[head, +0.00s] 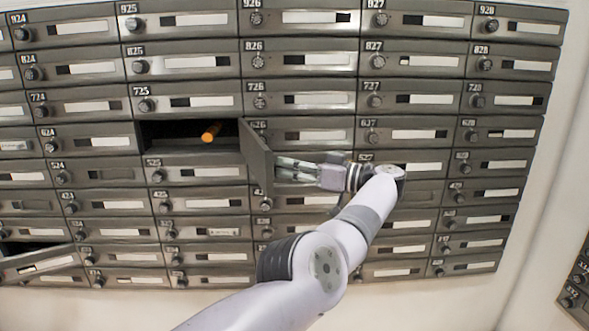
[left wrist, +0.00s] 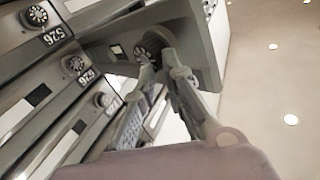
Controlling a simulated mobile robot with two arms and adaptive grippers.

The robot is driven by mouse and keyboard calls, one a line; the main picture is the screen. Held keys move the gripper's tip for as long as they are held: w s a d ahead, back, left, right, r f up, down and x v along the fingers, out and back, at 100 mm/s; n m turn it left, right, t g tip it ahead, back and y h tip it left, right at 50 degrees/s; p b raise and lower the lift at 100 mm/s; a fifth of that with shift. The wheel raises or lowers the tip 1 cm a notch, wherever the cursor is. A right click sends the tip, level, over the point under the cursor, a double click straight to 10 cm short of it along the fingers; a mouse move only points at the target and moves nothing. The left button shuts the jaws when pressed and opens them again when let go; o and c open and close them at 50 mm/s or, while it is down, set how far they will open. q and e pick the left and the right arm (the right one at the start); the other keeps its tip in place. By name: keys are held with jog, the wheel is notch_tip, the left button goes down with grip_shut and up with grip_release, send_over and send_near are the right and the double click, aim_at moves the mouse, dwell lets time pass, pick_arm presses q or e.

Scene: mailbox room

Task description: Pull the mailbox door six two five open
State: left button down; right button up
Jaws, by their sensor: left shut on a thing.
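The mailbox door (head: 257,155) of the box between 624 and 626 stands swung far out from the wall, hinged at its right side. Its own number cannot be read. The open compartment (head: 170,134) shows dark inside, with an orange cylinder in it (head: 211,132). My left gripper (head: 277,170) is at the front face of the door, to its right in the head view. In the left wrist view its fingers (left wrist: 161,66) are shut on the door's round knob (left wrist: 151,41), and the door panel (left wrist: 207,52) spreads behind them. My right gripper is not in view.
Rows of closed grey mailboxes with knobs and label strips surround the opening. Another door (head: 38,263) hangs open at the lower left. My left arm crosses the lower middle of the head view.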

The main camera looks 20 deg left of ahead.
pick_arm(q)
jog(key=shift+w+a+r, duration=0.1)
jog(key=shift+w+a, duration=0.15)
jog(key=shift+a, duration=0.4)
jog(key=c, duration=2.1)
grip_release()
jog(key=o, duration=0.4)
jog(key=shift+w+a+f, duration=0.2)
jog(key=shift+a+f, duration=0.25)
jog(key=shift+a, duration=0.25)
jog(key=o, duration=0.7)
jog(key=shift+w+f, duration=0.3)
jog(key=shift+f, duration=0.05)
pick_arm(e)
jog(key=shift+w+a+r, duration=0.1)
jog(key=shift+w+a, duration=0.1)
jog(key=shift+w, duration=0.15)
pick_arm(q)
jog(key=shift+o, duration=0.2)
jog(key=shift+d, duration=0.1)
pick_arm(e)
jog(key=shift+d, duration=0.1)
